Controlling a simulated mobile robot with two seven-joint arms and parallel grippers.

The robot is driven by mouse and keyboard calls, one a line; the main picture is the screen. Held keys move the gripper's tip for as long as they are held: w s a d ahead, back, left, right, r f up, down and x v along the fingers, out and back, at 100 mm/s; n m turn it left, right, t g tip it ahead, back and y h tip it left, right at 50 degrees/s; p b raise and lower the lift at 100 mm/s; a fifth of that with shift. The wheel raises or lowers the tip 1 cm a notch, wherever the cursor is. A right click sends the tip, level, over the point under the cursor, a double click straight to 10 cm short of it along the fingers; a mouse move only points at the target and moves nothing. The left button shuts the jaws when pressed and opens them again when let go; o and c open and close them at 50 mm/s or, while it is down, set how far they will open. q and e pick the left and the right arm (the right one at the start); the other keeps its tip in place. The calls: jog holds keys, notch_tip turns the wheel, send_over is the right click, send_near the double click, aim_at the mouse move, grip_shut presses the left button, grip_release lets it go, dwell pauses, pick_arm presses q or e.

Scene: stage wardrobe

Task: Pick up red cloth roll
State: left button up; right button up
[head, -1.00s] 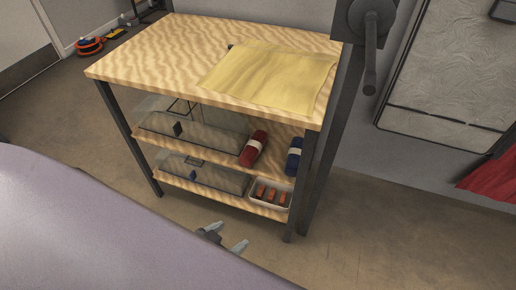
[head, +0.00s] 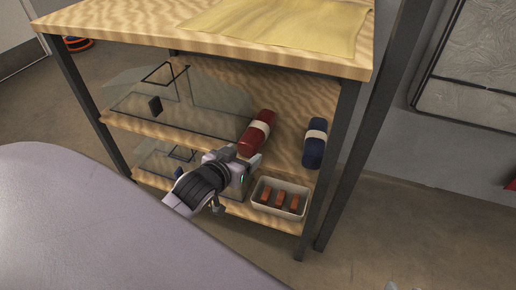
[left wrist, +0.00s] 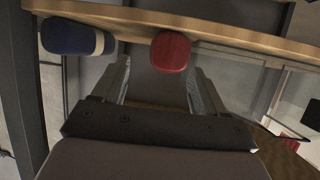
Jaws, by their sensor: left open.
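The red cloth roll (head: 257,133) with a pale band lies on the middle shelf (head: 280,95) of the wooden rack, its near end at the shelf's front edge. Its round red end shows in the left wrist view (left wrist: 171,51). My left gripper (head: 240,160) is open and empty just in front of that end. In the left wrist view the end appears between and beyond the two fingers (left wrist: 160,85), with no contact visible. At the bottom edge of the head view, small grey tips (head: 391,286) may be my right gripper; its jaws cannot be made out.
A blue cloth roll (head: 314,143) lies to the right of the red one, also in the left wrist view (left wrist: 75,36). A clear case (head: 190,112) stands to the left. Below is a white tray (head: 262,208) of orange-brown items. Dark rack posts (head: 333,175) bound the shelf.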

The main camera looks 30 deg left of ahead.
aim_at(245, 148)
pick_arm(q)
jog(key=shift+w+a+f+n+y+b, duration=0.3)
jog(key=shift+w+a+f+b, duration=0.2)
jog(key=shift+w+b, duration=0.15)
jog(key=b+x, duration=0.1)
jog(key=x, duration=0.1)
jog(key=b+x, duration=0.1)
jog(key=x, duration=0.1)
jog(key=b+x, duration=0.1)
jog(key=shift+w+a+r, duration=0.1)
jog(key=shift+w+a, duration=0.2)
jog(key=shift+w, duration=0.55)
jog(key=c, duration=0.8)
pick_arm(e)
jog(key=shift+w+a+f+y, duration=0.15)
jog(key=shift+a+f+y, duration=0.3)
jog(key=shift+a, duration=0.2)
jog(key=shift+w+a+f+y, duration=0.15)
jog(key=shift+a+f+y, duration=0.2)
jog(key=shift+a+y, duration=0.25)
